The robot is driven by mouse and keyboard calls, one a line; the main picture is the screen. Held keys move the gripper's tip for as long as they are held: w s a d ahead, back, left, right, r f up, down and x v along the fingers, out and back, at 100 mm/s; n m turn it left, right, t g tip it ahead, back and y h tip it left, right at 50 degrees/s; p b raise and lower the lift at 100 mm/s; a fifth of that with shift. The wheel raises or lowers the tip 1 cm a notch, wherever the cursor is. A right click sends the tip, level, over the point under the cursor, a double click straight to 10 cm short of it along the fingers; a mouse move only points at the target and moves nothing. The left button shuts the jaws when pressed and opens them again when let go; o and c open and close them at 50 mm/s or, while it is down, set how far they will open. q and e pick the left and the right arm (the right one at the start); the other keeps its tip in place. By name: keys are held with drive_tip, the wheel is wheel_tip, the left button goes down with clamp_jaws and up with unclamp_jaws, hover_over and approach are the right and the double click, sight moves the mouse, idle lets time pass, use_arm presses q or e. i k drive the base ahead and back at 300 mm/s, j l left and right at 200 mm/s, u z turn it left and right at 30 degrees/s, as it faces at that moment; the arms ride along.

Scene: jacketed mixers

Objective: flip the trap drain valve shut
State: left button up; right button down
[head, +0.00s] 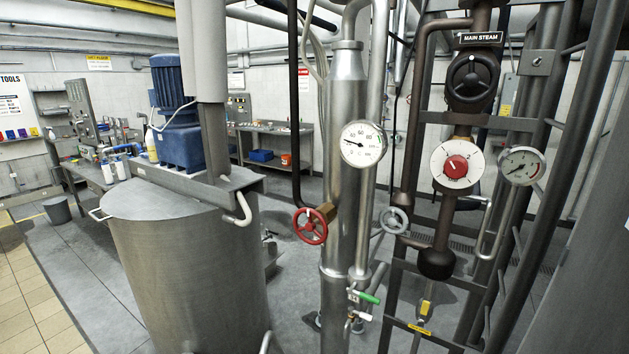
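No valve is readably labelled as the trap drain. A yellow lever (425,306) points roughly up and down low on the dark steam pipework, below a round black fitting (437,263). A small yellow tag (419,329) sits just under it, too small to read. On the steel column to the left, a green lever (368,297) sticks out sideways, with a white-handled lever (360,316) below it. I cannot tell from the picture whether these valves are open or shut. Neither of my grippers is in view.
A large steel vessel (185,270) stands at the left front. A red handwheel (310,226) and a grey handwheel (394,220) flank the steel column (344,190). A black handwheel (472,77) is under the MAIN STEAM sign (480,39). A dark frame surrounds the pipework.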

sight(426, 304)
drive_tip(key=z, duration=1.25)
